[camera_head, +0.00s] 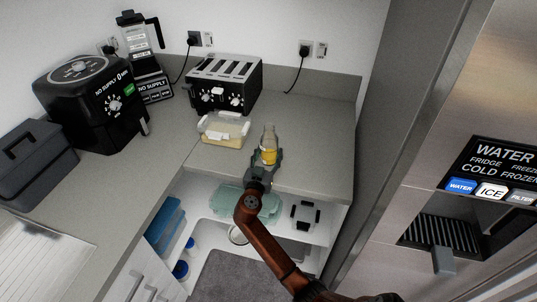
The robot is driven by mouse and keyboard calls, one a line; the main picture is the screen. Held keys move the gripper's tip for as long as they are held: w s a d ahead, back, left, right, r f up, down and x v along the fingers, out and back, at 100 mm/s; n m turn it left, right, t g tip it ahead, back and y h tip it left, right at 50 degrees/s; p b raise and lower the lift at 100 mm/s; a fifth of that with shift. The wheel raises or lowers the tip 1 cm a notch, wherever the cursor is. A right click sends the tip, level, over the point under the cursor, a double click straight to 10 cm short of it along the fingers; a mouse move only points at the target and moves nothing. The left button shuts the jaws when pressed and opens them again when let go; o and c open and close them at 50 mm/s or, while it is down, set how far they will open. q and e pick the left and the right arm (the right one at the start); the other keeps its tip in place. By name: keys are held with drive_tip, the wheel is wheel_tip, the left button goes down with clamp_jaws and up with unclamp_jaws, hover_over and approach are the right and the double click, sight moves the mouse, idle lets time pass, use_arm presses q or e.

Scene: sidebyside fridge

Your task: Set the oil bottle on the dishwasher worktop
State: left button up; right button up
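The oil bottle (269,144), clear with yellow oil in its lower part, is upright near the front of the grey worktop (318,130). My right gripper (267,160) comes from below, with its fingers on both sides of the bottle's lower part, and looks shut on it. The fingers and wrist hide the bottle's base, so I cannot tell whether it touches the worktop. My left gripper is not in view.
A clear food container (224,128) is left of the bottle, with a toaster (225,84) behind. A blender (141,50) and air fryer (92,100) stand further left. Open shelves (310,232) lie below the worktop; a fridge (440,120) is at right. Worktop right of the bottle is clear.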

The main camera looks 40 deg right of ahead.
drive_tip(key=shift+a+r, duration=0.1)
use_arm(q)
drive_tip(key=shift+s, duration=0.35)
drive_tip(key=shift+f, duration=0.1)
use_arm(e)
drive_tip(key=shift+f, duration=0.25)
drive_tip(key=o, duration=1.2)
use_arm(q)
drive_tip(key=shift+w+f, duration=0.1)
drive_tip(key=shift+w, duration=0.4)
use_arm(e)
drive_tip(key=o, duration=0.3)
drive_tip(key=shift+o, duration=0.2)
drive_tip(key=shift+r, duration=0.15)
